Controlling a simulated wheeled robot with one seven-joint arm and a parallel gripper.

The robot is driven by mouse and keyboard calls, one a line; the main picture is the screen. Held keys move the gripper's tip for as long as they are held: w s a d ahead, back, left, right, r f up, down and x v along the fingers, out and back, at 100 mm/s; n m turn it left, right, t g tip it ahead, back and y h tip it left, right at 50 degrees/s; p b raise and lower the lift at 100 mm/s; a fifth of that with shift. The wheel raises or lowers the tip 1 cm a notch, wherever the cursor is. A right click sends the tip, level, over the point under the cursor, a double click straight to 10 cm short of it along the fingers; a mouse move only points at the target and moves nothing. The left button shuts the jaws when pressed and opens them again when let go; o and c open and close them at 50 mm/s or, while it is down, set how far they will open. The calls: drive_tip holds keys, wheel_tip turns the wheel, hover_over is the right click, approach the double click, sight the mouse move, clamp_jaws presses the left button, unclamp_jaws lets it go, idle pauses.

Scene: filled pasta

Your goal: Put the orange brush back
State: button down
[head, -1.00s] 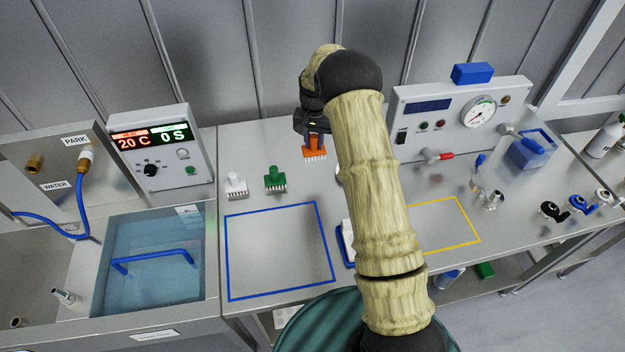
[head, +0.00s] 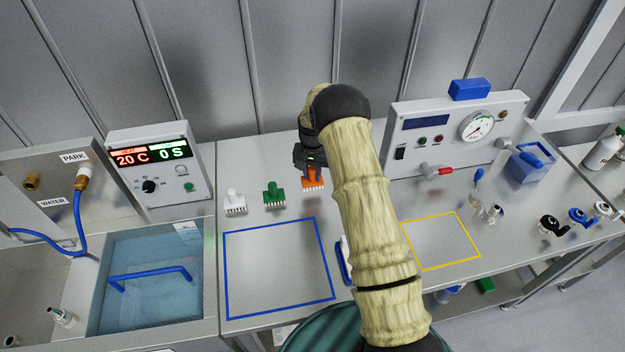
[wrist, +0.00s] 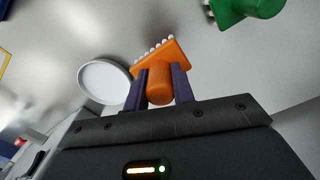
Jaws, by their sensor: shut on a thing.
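The orange brush (head: 313,182) is at the back of the bench, to the right of the green brush (head: 273,195). My gripper (head: 311,168) is above it, and its fingers are shut on the brush's handle. In the wrist view the orange brush (wrist: 166,62) sits between the two dark fingers of my gripper (wrist: 159,84), bristles facing away. The head view does not clearly show whether the bristles touch the bench. The green brush also shows in the wrist view (wrist: 262,8).
A white brush (head: 235,202) stands left of the green one. A blue-outlined area (head: 278,268) on the bench in front is empty. A round white dish (wrist: 104,82) lies near the orange brush. A gauge panel (head: 455,133) stands right of my arm, which hides part of the bench.

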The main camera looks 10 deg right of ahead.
sight(312, 181)
wheel_tip(312, 181, down, 4)
drive_tip(key=shift+r+p, duration=0.2)
drive_tip(key=shift+p, duration=0.55)
drive_tip(key=shift+f, duration=0.25)
drive_tip(key=shift+f, duration=0.2)
drive_tip(key=c, duration=1.2)
unclamp_jaws()
drive_tip(key=shift+o, duration=0.2)
drive_tip(key=shift+r, duration=0.1)
